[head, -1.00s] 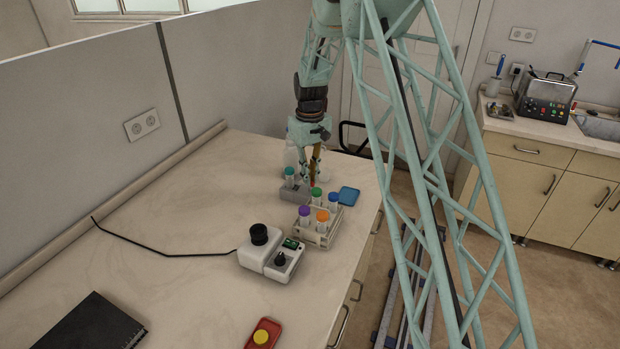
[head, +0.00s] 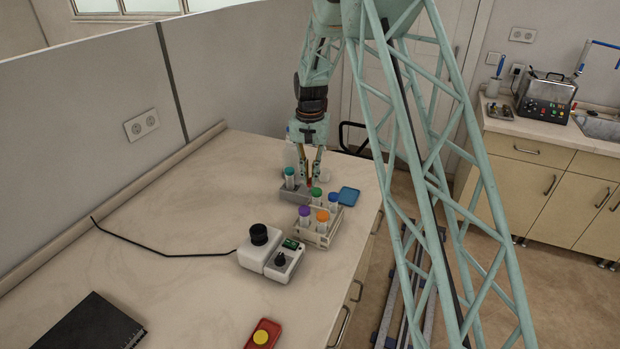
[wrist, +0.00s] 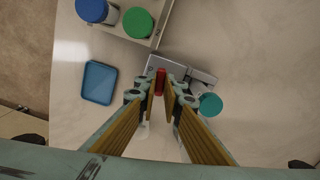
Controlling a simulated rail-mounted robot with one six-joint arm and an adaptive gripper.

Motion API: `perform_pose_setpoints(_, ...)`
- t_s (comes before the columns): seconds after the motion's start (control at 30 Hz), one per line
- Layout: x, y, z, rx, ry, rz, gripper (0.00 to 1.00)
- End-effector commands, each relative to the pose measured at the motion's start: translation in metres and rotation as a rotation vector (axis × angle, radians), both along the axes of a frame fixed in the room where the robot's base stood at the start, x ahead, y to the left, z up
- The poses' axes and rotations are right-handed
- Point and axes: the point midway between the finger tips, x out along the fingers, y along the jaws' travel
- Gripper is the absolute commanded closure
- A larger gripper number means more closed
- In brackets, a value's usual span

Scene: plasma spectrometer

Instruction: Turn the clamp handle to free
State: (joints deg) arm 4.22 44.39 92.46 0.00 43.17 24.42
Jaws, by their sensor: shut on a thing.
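The clamp is a grey block (head: 291,194) near the far right edge of the bench, with a teal-capped tube (head: 289,178) at its left. In the wrist view the grey clamp (wrist: 194,74) shows beyond the fingertips, with the teal cap (wrist: 210,104) at right. The red clamp handle (wrist: 160,82) stands between my fingertips. My gripper (head: 311,182) points down at the clamp's right end, and it also shows in the wrist view (wrist: 161,97), shut on the red handle. The handle is mostly hidden by the fingers in the head view.
A rack (head: 318,232) with purple-, orange-, green- and blue-capped tubes stands close in front of the clamp. A blue tray (head: 349,196) lies to the right. A clear bottle (head: 291,155) stands behind. A white device (head: 271,255) is nearer.

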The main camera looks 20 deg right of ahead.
Motion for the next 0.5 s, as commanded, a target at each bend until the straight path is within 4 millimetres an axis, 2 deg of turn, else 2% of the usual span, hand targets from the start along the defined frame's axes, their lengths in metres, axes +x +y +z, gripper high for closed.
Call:
perform_pose_setpoints(0.2,0.0008,-0.0001,0.0008,0.000,-0.002,-0.127,1.00)
perform_pose_setpoints(0.5,0.0008,-0.0001,0.0008,0.000,-0.002,-0.216,1.00)
